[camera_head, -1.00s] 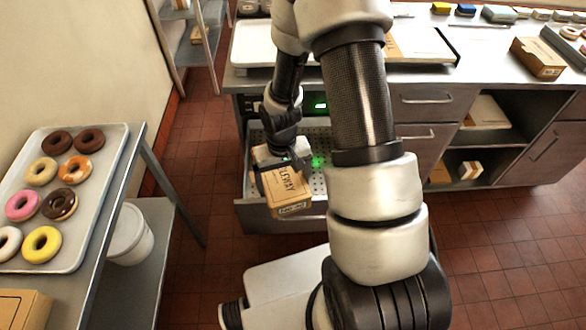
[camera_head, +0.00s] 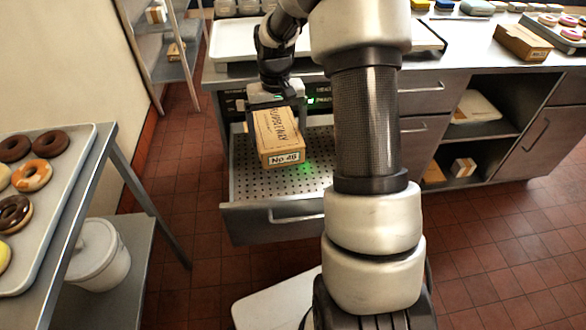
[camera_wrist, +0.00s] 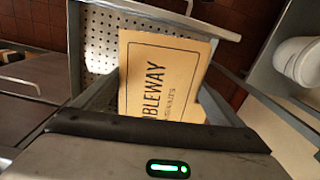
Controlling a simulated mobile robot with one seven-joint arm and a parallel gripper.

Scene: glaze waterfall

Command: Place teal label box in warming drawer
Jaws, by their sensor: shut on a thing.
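A tan cardboard box (camera_head: 277,134) with dark lettering and a white "No 26"-like label on its end is held in my gripper (camera_head: 275,100). No teal shows on the sides in view. My gripper is shut on the box and holds it over the open warming drawer (camera_head: 262,216). The drawer has a perforated metal floor (camera_head: 243,182) that looks empty. In the wrist view the box (camera_wrist: 160,80) lies between the fingers, with the drawer's perforated floor (camera_wrist: 100,45) beyond it. I cannot tell how high the box is above the floor.
A steel table (camera_head: 112,148) with a tray of donuts (camera_head: 60,190) stands at the left, with a white bucket (camera_head: 100,262) on its lower shelf. The counter (camera_head: 480,60) holds trays and another tan box (camera_head: 521,42). Open shelves (camera_head: 482,128) are at the right.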

